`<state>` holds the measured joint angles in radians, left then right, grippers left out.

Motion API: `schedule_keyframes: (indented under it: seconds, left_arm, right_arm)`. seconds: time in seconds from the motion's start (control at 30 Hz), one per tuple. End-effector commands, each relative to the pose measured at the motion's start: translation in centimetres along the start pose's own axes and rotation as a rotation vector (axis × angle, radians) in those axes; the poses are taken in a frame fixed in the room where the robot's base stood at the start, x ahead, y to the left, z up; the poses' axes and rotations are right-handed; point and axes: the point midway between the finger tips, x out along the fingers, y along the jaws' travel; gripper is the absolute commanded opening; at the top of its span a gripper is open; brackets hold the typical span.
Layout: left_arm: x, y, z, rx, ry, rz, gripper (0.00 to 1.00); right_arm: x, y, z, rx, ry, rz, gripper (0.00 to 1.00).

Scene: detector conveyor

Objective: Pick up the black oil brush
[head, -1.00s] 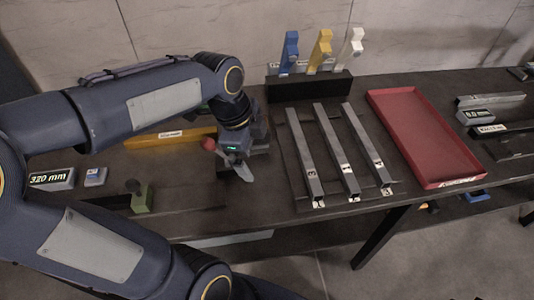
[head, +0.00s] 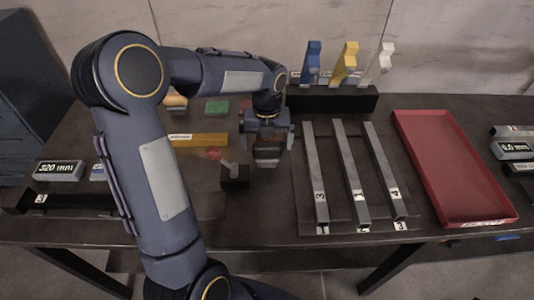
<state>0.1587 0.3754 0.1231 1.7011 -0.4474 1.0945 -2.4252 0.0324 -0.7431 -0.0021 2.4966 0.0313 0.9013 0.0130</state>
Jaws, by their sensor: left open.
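My left gripper (head: 268,150) is open and points down over the table, left of the three grey bars. A dark grey blocky shape shows between and below its jaws. I cannot tell whether this is the black oil brush or part of the gripper. No other thing is clearly recognisable as the black oil brush. My left arm hides part of the table's left side. My right gripper is not in view.
A red-knobbed lever (head: 213,153) stands just left of the gripper, near a yellow bar (head: 199,140). Grey bars (head: 352,180) and a red tray (head: 402,122) lie to the right. A black stand (head: 330,100) holds blue, yellow and white upright tools behind.

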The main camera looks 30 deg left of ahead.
Motion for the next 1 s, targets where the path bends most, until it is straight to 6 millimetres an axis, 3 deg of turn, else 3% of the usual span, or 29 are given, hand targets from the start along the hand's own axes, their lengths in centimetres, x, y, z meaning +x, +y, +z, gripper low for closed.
schedule_keyframes:
  seconds: [0.2,0.47,0.83,1.0]
  left_arm:
    - [3.0,0.0,-0.1,-0.002,0.002,0.002,1.0]
    - [3.3,0.0,-0.1,-0.002,0.0,0.0,1.0]
    - [3.3,-0.1,-0.1,-0.002,0.0,0.0,0.54]
    - [3.2,-0.1,0.0,-0.002,-0.001,0.0,0.52]
  right_arm:
    - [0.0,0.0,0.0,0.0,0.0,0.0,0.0]
    - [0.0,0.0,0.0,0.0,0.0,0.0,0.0]
    - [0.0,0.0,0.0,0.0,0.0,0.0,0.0]
    - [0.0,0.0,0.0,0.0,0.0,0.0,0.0]
